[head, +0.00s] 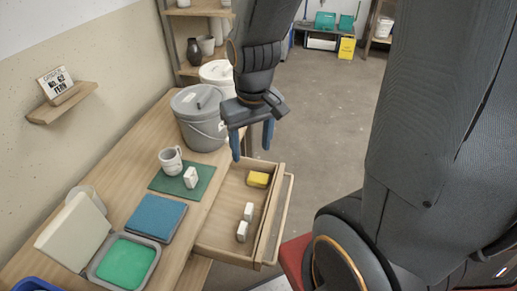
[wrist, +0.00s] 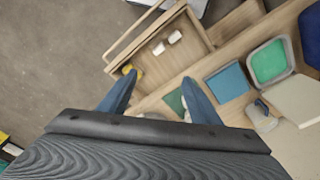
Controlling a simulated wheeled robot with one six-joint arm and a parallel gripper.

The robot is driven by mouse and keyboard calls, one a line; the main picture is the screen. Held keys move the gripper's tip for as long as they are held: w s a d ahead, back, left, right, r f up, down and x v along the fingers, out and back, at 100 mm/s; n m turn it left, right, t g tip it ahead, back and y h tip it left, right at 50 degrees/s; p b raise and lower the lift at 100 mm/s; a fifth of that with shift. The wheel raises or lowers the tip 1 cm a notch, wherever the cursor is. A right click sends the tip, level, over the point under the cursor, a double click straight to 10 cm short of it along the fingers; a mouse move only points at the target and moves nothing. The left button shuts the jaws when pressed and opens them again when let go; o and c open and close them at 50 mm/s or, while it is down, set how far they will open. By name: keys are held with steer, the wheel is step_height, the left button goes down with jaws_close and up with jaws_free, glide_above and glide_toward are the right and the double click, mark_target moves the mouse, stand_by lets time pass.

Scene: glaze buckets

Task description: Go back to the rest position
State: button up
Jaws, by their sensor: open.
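My gripper (head: 253,142) hangs above the workbench's edge near the open drawer, fingers pointing down. Its two blue fingers are apart with nothing between them. In the wrist view the gripper (wrist: 160,95) also shows spread fingers. Below it is the open wooden drawer (head: 213,236), which also shows in the wrist view (wrist: 196,32). In the drawer lie a yellow sponge (head: 258,179) and two white blocks (head: 248,211) (head: 242,231). A white mug (head: 171,160) and another white block (head: 190,177) stand on a dark green mat (head: 204,183).
Grey lidded bucket (head: 199,122) and a white bucket (head: 216,72) stand close left of my gripper. On the workbench (head: 128,146) are a blue pad (head: 157,217) and a tray with green content (head: 100,268).

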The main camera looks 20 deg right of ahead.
steer(key=shift+s+d+r+m, duration=0.1)
steer(key=shift+s+d+m, duration=0.2)
steer(key=shift+s, duration=0.3)
steer(key=shift+s+d+m, duration=0.2)
steer(key=shift+s+d, duration=0.05)
steer(key=shift+s, duration=0.35)
